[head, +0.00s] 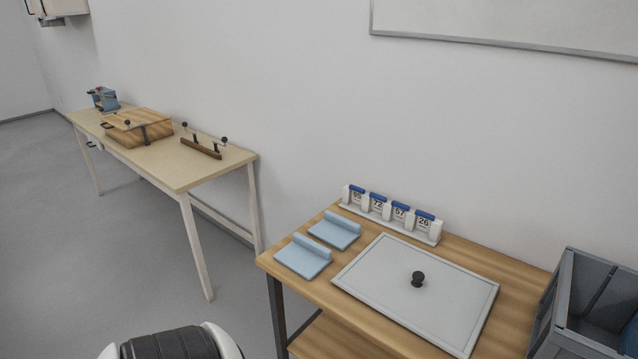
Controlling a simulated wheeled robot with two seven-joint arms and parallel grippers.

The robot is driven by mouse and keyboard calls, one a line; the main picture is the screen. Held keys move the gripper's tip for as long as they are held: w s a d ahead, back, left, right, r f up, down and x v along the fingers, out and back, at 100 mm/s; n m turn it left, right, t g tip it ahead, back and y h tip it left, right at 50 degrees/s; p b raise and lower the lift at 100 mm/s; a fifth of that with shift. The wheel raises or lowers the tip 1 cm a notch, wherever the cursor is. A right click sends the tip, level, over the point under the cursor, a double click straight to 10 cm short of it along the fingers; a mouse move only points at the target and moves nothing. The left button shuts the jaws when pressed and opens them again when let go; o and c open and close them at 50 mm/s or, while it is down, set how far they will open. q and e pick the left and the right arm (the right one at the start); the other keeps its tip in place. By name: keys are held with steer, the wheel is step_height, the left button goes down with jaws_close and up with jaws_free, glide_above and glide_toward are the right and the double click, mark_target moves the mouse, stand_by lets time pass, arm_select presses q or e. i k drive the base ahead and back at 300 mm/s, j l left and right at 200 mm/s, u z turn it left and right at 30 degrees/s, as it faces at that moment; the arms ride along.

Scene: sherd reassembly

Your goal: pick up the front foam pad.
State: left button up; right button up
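The front foam pad (300,260) is light blue and lies flat at the left front of the wooden table (410,335). It has a raised, rounded ridge along its far right edge. A second, similar light blue pad (333,233) lies just behind it, with a small gap between the two. Neither of my grippers is in view.
Behind stands a white rack with several blue-topped number tags (377,201). A grey crate (567,300) stands at the right. A second table (205,176) with a wooden box (145,131) stands far left.

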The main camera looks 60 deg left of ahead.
mark_target(304, 257)
steer(key=u, duration=1.9)
